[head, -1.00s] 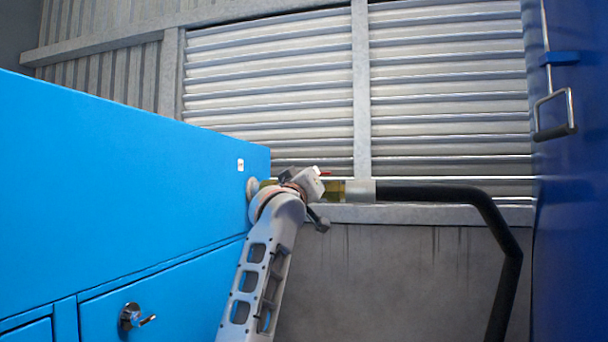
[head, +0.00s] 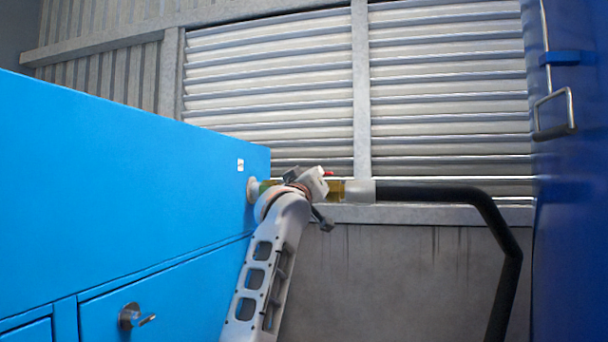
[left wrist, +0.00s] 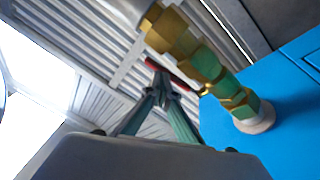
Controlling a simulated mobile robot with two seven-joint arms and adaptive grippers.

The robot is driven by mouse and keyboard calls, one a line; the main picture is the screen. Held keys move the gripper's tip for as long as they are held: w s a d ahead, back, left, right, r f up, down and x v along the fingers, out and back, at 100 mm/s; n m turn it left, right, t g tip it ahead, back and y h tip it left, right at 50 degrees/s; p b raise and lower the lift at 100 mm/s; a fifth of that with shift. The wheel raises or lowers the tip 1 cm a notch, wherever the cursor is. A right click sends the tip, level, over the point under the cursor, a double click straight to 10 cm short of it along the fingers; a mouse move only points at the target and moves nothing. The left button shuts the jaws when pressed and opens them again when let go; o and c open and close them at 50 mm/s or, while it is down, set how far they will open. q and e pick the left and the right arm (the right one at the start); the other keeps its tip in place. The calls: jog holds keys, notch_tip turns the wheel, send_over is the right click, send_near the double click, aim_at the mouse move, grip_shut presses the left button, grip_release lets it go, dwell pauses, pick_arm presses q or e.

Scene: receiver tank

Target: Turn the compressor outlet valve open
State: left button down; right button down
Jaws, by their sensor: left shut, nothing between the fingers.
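The compressor outlet valve is a brass fitting in a line from the blue compressor cabinet. In the left wrist view its body (left wrist: 203,65) shows brass and green, with a red handle (left wrist: 183,84) beside it, partly behind my fingers. In the head view a little red of the handle (head: 328,173) and the brass line (head: 336,188) show past my wrist. My left gripper (left wrist: 160,70) is shut and empty, its fingertips in front of the handle; I cannot tell whether they touch. In the head view my wrist hides the fingers. My right gripper is in neither view.
The blue cabinet (head: 120,190) fills the left, with a latch (head: 133,317) low on its front. A black hose (head: 440,192) runs right from the valve line and bends down. A dark blue panel (head: 570,220) stands at the right. A louvred wall (head: 270,90) is behind.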

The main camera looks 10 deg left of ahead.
pick_arm(q)
jog(key=shift+w+d, duration=0.4)
jog(key=shift+d, duration=0.15)
dwell(0.7)
jog(key=shift+a, duration=0.1)
jog(key=s+a+b, duration=0.3)
jog(key=s+a, duration=0.2)
jog(key=a, duration=0.1)
jog(key=shift+s+a+b, duration=0.15)
jog(key=shift+s+b, duration=0.15)
jog(key=shift+s, duration=0.1)
dwell(0.8)
jog(key=shift+s+a, duration=1.7)
jog(key=shift+a, duration=0.15)
jog(key=shift+f, duration=0.15)
